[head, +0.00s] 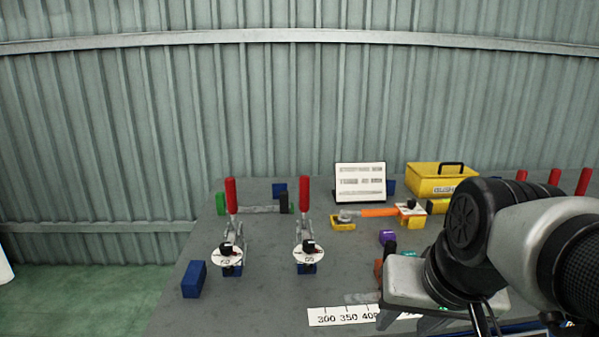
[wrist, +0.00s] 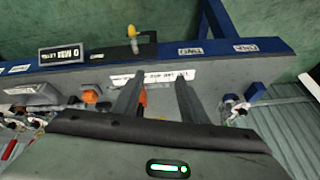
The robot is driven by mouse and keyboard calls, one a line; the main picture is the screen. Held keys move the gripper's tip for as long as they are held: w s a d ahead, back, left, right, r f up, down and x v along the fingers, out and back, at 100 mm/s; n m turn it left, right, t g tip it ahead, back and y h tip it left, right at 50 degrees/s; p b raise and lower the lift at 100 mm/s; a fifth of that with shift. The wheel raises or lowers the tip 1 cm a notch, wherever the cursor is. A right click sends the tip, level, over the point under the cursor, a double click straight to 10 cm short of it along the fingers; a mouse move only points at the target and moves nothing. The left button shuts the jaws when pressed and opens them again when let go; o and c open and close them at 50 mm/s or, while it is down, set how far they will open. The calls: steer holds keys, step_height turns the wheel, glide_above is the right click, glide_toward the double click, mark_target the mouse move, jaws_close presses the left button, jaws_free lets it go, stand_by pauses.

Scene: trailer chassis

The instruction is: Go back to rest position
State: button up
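My gripper (wrist: 156,90) shows in the wrist view with its two dark fingers spread apart. I see nothing held between them; a white scale strip (wrist: 165,76) and the grey table top (wrist: 220,76) lie beyond. In the head view my arm fills the lower right, bent over the right part of the table (head: 250,292). The fingertips cannot be made out clearly there. My arm hides part of the table's right side.
Two toggle clamps with red handles (head: 231,195) (head: 304,195) stand left of my arm. A yellow toolbox (head: 439,178), a white sign (head: 360,182) and an orange-handled tool (head: 380,212) are at the back. A blue block (head: 194,279) lies near the left edge. A corrugated wall (head: 300,110) stands behind.

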step_height(320, 180, up, 26)
steer(key=s+n+p, duration=0.1)
steer(key=s+p, duration=0.1)
steer(key=p, duration=2.4)
steer(key=shift+s+a+f+n, duration=0.2)
steer(key=shift+a+n, duration=0.1)
steer(key=shift+a, duration=0.05)
steer(key=shift+d, duration=0.15)
